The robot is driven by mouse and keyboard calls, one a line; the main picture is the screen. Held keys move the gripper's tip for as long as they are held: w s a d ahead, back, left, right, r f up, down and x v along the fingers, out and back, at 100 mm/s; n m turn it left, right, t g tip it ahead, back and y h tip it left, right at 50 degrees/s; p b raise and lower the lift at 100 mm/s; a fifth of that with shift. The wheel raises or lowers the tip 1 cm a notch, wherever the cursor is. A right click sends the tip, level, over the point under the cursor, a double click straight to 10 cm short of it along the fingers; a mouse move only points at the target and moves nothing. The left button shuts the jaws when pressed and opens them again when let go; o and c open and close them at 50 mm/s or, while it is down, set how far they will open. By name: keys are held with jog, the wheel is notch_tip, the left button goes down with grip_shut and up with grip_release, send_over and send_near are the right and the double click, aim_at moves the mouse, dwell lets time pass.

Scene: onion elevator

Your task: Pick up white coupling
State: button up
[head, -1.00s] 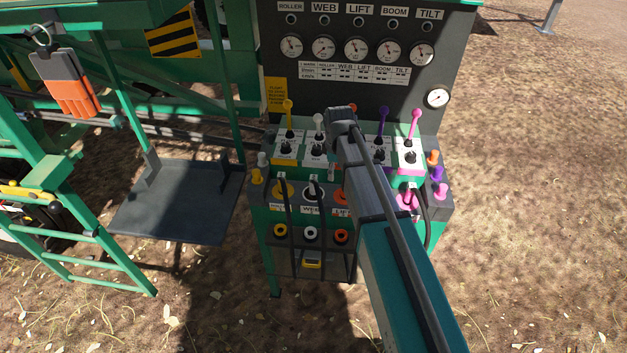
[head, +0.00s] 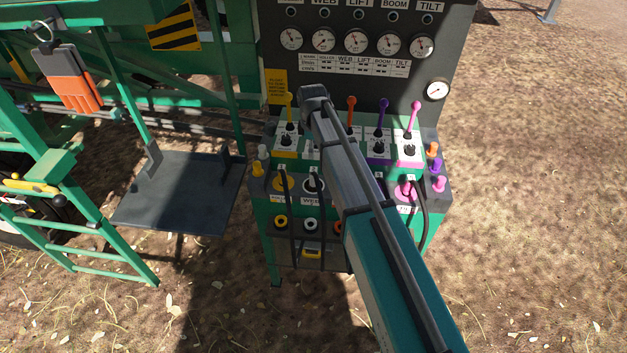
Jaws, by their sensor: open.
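A small white coupling (head: 262,152) stands upright at the left end of the control stand, behind a yellow coupling (head: 256,168). My arm reaches up from the lower right over the stand. Its grey far end is above the WEB section, to the right of the white coupling and apart from it in the picture. My gripper's fingers do not show; they are hidden by the arm. The arm also covers the white lever and part of the WEB and LIFT sockets.
Yellow (head: 288,108), orange (head: 350,112), purple (head: 382,112) and pink (head: 413,117) levers stand up around the arm. A gauge panel (head: 365,88) rises behind. Orange, purple and pink couplings stand at the right end. A dark platform (head: 180,205) lies left. Black hoses hang in front.

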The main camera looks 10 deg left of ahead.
aim_at(313, 176)
jog(key=shift+f+b, duration=3.75)
jog(key=shift+f, duration=0.2)
jog(key=shift+f, duration=0.15)
notch_tip(313, 176, down, 5)
jog(key=b, duration=0.5)
jog(key=shift+d, duration=0.15)
grip_shut()
